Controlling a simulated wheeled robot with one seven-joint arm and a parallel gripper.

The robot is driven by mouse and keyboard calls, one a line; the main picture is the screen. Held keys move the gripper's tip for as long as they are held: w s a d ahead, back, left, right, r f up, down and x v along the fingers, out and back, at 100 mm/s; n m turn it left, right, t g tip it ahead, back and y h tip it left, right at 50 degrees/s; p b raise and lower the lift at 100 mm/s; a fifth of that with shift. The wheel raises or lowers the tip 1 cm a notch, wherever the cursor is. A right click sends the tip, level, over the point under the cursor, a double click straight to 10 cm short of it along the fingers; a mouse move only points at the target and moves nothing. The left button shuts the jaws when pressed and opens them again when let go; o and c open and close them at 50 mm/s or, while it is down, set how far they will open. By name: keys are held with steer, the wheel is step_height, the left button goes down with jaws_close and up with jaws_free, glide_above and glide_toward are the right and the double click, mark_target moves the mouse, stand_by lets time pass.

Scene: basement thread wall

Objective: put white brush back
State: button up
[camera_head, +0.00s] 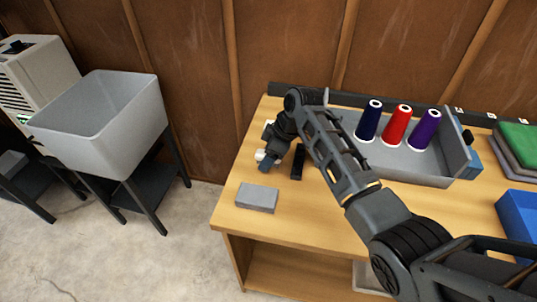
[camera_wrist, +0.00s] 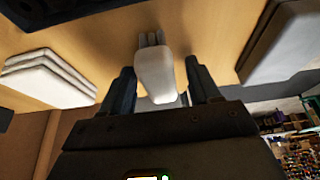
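A white object, probably the white brush (camera_wrist: 155,72), lies on the wooden table between my gripper's fingers in the wrist view, with short prongs or bristles at its far end. My gripper (camera_wrist: 160,72) is open around it, with a visible gap on the right side; contact on the left is unclear. In the head view my gripper (camera_head: 266,162) is low over the table's left part, and a small white bit (camera_head: 260,155) shows beside it. The arm and fingers hide most of the brush there.
A grey block (camera_head: 257,197) lies near the table's front left, and a black bar (camera_head: 298,162) right of my gripper. A grey tray (camera_head: 410,163) holds blue, red and purple spools. A blue bin (camera_head: 520,215) is at right. A white layered stack (camera_wrist: 45,78) shows in the wrist view.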

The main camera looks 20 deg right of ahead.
steer(key=shift+r, duration=0.1)
steer(key=v, duration=1.2)
steer(key=shift+a, duration=0.1)
